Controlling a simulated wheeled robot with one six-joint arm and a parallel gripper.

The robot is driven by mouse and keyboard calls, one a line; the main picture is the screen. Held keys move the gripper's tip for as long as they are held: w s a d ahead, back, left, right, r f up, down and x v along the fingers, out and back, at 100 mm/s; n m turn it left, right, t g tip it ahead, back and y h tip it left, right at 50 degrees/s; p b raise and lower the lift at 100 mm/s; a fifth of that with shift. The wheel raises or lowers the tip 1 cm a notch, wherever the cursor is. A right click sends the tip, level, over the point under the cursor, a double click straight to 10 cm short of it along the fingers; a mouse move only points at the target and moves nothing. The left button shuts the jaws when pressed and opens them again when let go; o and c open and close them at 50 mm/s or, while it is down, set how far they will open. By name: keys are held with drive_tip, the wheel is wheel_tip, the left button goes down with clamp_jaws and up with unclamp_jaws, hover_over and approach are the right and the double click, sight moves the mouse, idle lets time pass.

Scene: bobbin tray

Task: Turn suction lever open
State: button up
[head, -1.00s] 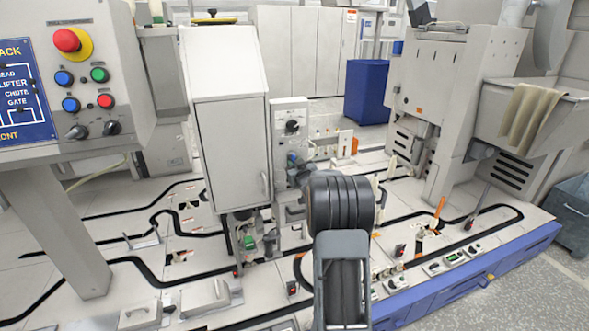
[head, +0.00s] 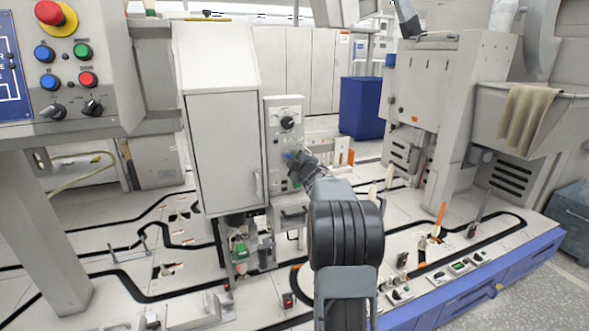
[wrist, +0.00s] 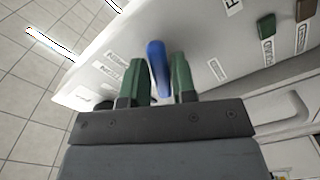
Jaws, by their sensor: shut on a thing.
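The suction lever (wrist: 157,66) is a blue handle on a light grey control panel (wrist: 205,62). In the wrist view it stands between the two green fingers of my gripper (wrist: 158,82), which is shut on it. My arm hides the lower right part of that panel. The lever's base is hidden behind the fingers in the wrist view.
A tall grey cabinet (head: 224,150) stands just left of the panel. A black rotary knob (head: 288,123) sits above the lever. A button box (head: 75,70) is at the upper left. A hopper machine (head: 440,110) stands right. Black tracks run across the deck.

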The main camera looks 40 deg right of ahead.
drive_tip(key=n+b, duration=0.1)
drive_tip(key=n, duration=0.1)
drive_tip(key=r+n, duration=0.1)
drive_tip(key=n+b, duration=0.1)
drive_tip(key=n, duration=0.1)
drive_tip(key=shift+r+n+b, duration=0.25)
drive_tip(key=shift+n+b, duration=0.05)
idle(0.5)
drive_tip(key=o, duration=0.8)
drive_tip(key=shift+w+a, duration=0.1)
drive_tip(key=shift+a, duration=0.05)
drive_tip(key=shift+c, duration=0.2)
drive_tip(key=v, duration=1.4)
drive_tip(key=shift+d+p, duration=0.25)
drive_tip(key=shift+p, duration=0.2)
